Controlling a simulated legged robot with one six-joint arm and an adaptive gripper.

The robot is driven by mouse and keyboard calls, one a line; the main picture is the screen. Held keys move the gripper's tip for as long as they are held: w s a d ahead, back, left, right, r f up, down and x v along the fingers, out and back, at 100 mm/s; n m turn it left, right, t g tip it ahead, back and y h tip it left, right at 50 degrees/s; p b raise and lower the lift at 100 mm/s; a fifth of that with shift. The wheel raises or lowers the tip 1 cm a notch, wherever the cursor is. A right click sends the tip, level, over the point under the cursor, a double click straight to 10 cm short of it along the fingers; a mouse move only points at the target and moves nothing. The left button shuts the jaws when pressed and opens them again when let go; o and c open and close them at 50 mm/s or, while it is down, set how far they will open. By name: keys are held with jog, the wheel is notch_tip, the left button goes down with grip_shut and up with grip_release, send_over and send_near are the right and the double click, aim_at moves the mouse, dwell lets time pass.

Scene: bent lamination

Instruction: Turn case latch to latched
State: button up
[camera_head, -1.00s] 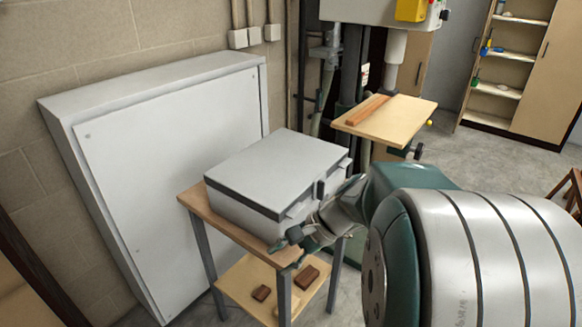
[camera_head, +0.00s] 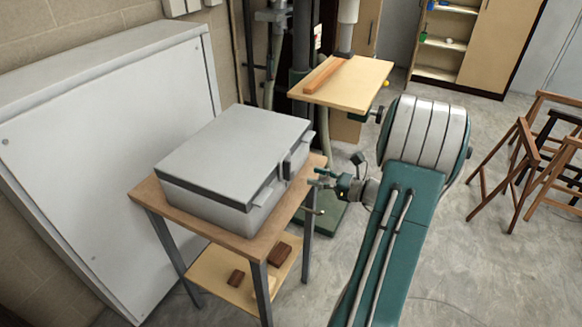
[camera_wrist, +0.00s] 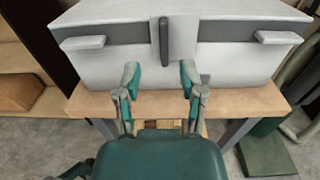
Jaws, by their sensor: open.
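The grey case (camera_head: 235,165) sits closed on a small wooden-topped stand, and its front also shows in the wrist view (camera_wrist: 120,65).
The stand's wooden top (camera_head: 240,245) has a lower shelf (camera_head: 220,280) with small brown blocks. A drill press table (camera_head: 350,90) stands behind. A large white panel (camera_head: 110,150) leans at the left wall.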

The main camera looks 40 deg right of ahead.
aim_at(288, 167)
jog(key=x, duration=0.7)
jog(key=shift+w, duration=0.35)
jog(key=shift+d+f, duration=0.1)
jog(key=shift+d, duration=0.15)
grip_shut()
